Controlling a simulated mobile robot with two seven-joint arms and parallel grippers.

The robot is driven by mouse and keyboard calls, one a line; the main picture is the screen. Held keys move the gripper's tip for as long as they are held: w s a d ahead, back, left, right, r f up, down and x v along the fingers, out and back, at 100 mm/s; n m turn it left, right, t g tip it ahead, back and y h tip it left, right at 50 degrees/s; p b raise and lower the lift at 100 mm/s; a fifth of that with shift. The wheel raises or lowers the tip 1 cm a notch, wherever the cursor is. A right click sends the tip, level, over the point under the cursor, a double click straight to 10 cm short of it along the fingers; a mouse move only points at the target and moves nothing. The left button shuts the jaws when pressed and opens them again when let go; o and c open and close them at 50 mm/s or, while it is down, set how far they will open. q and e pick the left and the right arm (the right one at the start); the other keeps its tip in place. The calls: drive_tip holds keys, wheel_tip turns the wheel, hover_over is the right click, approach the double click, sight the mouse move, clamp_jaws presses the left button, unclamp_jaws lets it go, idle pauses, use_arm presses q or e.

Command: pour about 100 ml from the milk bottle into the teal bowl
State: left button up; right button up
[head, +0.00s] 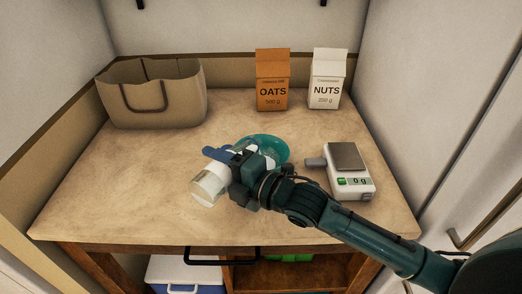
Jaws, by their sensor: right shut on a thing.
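My right gripper (232,168) is shut on the milk bottle (209,188), a pale white bottle held tilted well over above the table. Its broad end points to the lower left, and its other end lies toward the teal bowl, largely hidden behind the gripper. The teal bowl (269,144) stands on the table just behind the gripper, its front part covered by gripper and bottle. I cannot tell whether milk is flowing or how much is in the bowl. My left gripper is not in view.
A kitchen scale (357,185) reading 0 g stands to the right, near my arm. An oats carton (272,93) and a nuts carton (327,92) stand at the back. A tan bag (180,102) is at the back left. The front left of the table (120,190) is clear.

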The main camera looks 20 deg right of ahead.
use_arm(q)
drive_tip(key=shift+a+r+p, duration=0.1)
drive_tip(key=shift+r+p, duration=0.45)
drive_tip(key=shift+p, duration=0.2)
use_arm(e)
drive_tip(key=shift+w+d+r+m, duration=0.15)
drive_tip(key=shift+r+m, duration=0.1)
drive_tip(key=shift+m, duration=0.55)
idle(0.8)
